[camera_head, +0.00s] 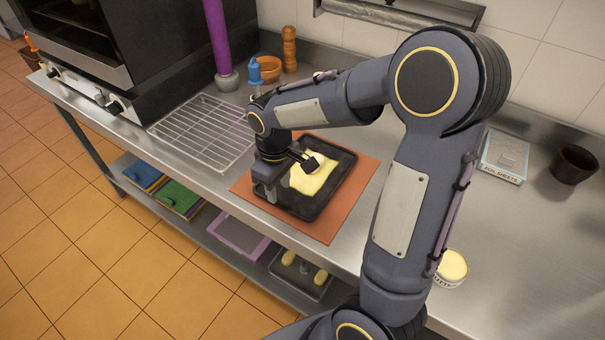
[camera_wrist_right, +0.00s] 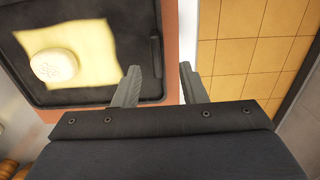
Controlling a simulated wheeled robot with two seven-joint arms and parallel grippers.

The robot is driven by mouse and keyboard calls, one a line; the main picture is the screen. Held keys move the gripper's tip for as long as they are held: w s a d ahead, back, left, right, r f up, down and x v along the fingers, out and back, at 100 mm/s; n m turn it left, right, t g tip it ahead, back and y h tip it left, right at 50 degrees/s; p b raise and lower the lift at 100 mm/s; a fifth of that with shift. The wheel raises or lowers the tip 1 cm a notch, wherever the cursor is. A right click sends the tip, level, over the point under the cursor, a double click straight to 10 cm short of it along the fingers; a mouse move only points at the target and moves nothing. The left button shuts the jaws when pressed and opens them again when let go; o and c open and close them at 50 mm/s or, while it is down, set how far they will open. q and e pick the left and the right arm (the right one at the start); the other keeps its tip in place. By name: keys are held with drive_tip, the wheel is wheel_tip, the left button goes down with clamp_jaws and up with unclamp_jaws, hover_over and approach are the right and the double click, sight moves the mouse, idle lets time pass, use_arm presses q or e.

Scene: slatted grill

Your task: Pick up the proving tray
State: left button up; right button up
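A black rectangular tray (camera_head: 337,183), probably the proving tray, lies on an orange mat (camera_head: 362,178) on the steel counter. On it is a yellow sheet (camera_head: 303,182) with a pale round dough piece (camera_head: 326,165); the tray (camera_wrist_right: 135,25) and dough (camera_wrist_right: 54,65) also show in the right wrist view. My right gripper (camera_head: 266,192) is low at the tray's left edge, fingers pointing down. In the right wrist view its fingers (camera_wrist_right: 160,68) are apart, and the tray's rim appears between them. I cannot tell whether they touch it. My left gripper is out of view.
A wire rack (camera_head: 205,133) lies left of the mat, beside the oven (camera_head: 85,60). A pepper mill (camera_head: 289,50) and an orange bowl (camera_head: 268,68) stand behind. A butter tub (camera_head: 452,268), a foil-sheets box (camera_head: 505,155) and a dark pot (camera_head: 574,164) are at right. A lower shelf holds trays.

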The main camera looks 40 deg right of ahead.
sight(281, 198)
drive_tip(key=f, duration=0.4)
drive_tip(key=shift+d+f+p, duration=0.25)
drive_tip(key=shift+f+p, duration=0.05)
drive_tip(key=shift+f, duration=0.05)
drive_tip(key=shift+w, duration=0.1)
clamp_jaws()
